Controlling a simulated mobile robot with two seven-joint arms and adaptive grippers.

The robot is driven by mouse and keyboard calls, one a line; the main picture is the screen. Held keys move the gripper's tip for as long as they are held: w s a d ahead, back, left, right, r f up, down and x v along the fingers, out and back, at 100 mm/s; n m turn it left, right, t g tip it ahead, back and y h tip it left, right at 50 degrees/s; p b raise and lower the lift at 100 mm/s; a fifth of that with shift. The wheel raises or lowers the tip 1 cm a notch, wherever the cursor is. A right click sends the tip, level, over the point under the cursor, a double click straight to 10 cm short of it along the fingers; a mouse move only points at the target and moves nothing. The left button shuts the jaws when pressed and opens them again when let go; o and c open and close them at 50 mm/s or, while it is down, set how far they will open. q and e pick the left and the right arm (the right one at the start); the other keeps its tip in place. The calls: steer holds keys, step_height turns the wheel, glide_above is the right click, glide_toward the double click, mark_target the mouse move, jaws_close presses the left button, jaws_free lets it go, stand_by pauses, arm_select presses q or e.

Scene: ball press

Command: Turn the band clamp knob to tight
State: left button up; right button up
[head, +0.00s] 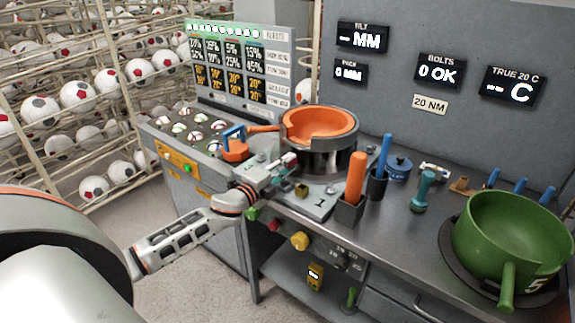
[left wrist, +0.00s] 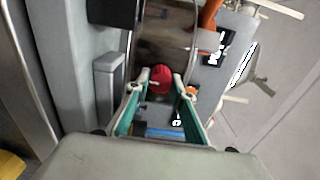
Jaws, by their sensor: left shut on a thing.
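My left gripper (head: 284,166) reaches in from the left to the front of the dark metal press cylinder (head: 335,160). In the left wrist view, my left gripper (left wrist: 161,84) has its two teal-padded fingers on either side of a round red knob (left wrist: 161,76). It is shut on this knob, which I take to be the band clamp knob. In the head view the fingers mostly hide the knob, and I cannot read its setting. An orange ring (head: 322,122) with an opening sits on top of the cylinder. My right gripper is not in view.
An orange-handled tool (head: 355,178) stands in a holder right of the press. A blue-handled tool (head: 384,153) stands beside it. A green pot (head: 510,240) is at the right. A yellow knob (head: 299,241) sits on the bench front. Ball racks (head: 70,95) stand behind at left.

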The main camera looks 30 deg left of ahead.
arm_select(q)
steer(key=o, duration=1.1)
steer(key=shift+o, duration=0.2)
